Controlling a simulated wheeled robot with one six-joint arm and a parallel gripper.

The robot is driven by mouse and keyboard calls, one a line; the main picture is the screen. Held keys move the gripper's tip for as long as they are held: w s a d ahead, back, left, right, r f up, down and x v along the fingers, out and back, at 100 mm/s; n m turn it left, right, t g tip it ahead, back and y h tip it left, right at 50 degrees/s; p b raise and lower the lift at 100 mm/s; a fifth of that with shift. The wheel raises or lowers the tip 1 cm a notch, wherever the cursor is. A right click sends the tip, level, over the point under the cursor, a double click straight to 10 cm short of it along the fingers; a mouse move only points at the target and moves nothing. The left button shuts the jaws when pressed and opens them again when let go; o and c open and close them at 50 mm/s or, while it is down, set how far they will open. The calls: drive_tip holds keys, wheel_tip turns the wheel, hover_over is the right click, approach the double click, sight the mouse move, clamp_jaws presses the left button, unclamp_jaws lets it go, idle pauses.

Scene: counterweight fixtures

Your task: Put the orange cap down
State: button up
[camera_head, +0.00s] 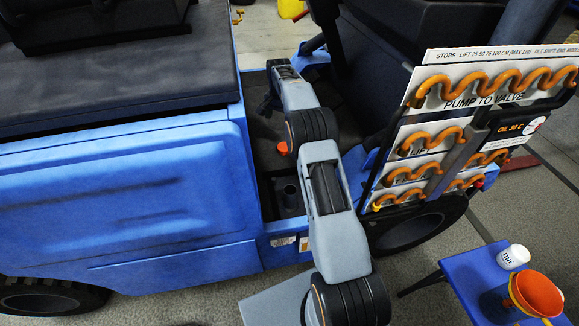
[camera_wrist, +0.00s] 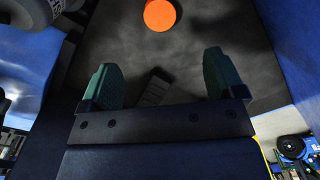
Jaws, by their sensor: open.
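The orange cap (camera_head: 283,148) lies on the dark floor (camera_head: 262,165) of the blue vehicle's footwell, beside my arm. In the head view my gripper (camera_head: 268,106) is a small dark shape at the far end of the footwell, mostly hidden by my arm.
A dark open cylinder (camera_head: 290,195) stands in the footwell nearer the camera. Blue body panels (camera_head: 130,190) and a seat base bound it at left. A rack of orange coiled hoses (camera_head: 430,140) stands right. A blue stool (camera_head: 455,270) holds an orange cup (camera_head: 535,293) and white bottle (camera_head: 513,257).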

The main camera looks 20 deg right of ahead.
drive_tip(key=s+a+r+n+t, duration=0.1)
drive_tip(key=s+a+r+n, duration=0.25)
drive_tip(key=s+r, duration=0.35)
drive_tip(key=s+a+r+n, duration=0.2)
drive_tip(key=s+a+r, duration=0.25)
drive_tip(key=s, duration=0.45)
drive_tip(key=s+a+f+n+t, duration=0.1)
drive_tip(key=s+a+f+n, duration=0.1)
drive_tip(key=s, duration=0.8)
drive_tip(key=s+a+f+n, duration=0.2)
drive_tip(key=s, duration=0.8)
drive_tip(key=shift+s+t, duration=0.2)
drive_tip(key=shift+t, duration=0.2)
